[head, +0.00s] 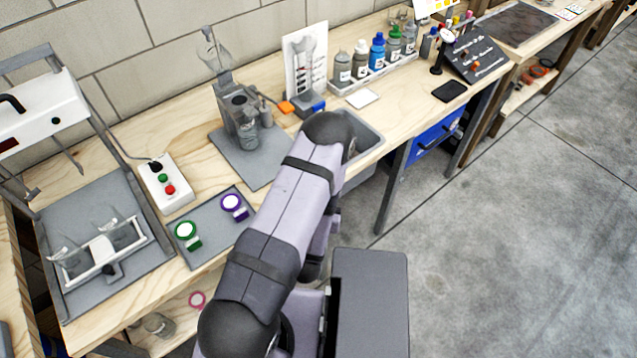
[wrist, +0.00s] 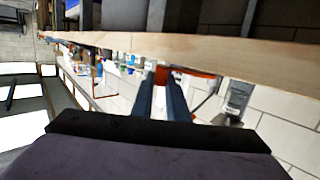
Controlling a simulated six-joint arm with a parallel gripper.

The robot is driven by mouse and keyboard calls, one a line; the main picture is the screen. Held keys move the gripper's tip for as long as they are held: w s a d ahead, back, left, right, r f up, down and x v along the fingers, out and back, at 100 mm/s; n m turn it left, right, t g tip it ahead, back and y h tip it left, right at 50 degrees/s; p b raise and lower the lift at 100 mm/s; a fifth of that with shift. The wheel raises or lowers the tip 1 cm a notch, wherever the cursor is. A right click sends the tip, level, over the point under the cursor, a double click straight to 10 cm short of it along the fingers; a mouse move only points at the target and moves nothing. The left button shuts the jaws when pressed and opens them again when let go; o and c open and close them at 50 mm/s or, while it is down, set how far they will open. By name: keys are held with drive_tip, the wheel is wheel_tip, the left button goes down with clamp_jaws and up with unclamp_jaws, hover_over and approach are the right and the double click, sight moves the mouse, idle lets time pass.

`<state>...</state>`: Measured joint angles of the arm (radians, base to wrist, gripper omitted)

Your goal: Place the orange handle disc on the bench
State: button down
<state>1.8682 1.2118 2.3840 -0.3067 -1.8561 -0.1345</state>
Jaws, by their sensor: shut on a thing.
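My gripper (wrist: 167,82) is shut on an orange piece, taken to be the orange handle disc (wrist: 186,73), in the wrist view. Only its orange edge shows; the disc face cannot be made out. The wooden bench (wrist: 235,51) runs along the top of this tilted view, close to the fingertips. Whether the piece touches it is unclear. In the head view my arm crosses the bench (head: 140,130) and hides most of the gripper. An orange patch (head: 286,107) shows beside a blue-grey part just beyond my arm.
A grey tray (head: 212,240) holds a green handle disc (head: 187,234) and a purple handle disc (head: 233,206). A grey stand (head: 240,118) stands left of my arm; a sink (head: 367,132) lies right. A bottle rack (head: 375,76) and white card (head: 363,98) are behind.

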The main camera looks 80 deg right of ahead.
drive_tip(key=shift+f, duration=0.25)
drive_tip(key=shift+f, duration=0.2)
drive_tip(key=c, duration=1.7)
unclamp_jaws()
drive_tip(key=shift+r, duration=0.15)
drive_tip(key=shift+a+r+b, duration=0.2)
drive_tip(key=shift+a+b, duration=0.2)
drive_tip(key=shift+a, duration=0.6)
drive_tip(key=shift+a+r+b, duration=0.15)
drive_tip(key=shift+a+b, duration=0.25)
drive_tip(key=shift+a, duration=0.6)
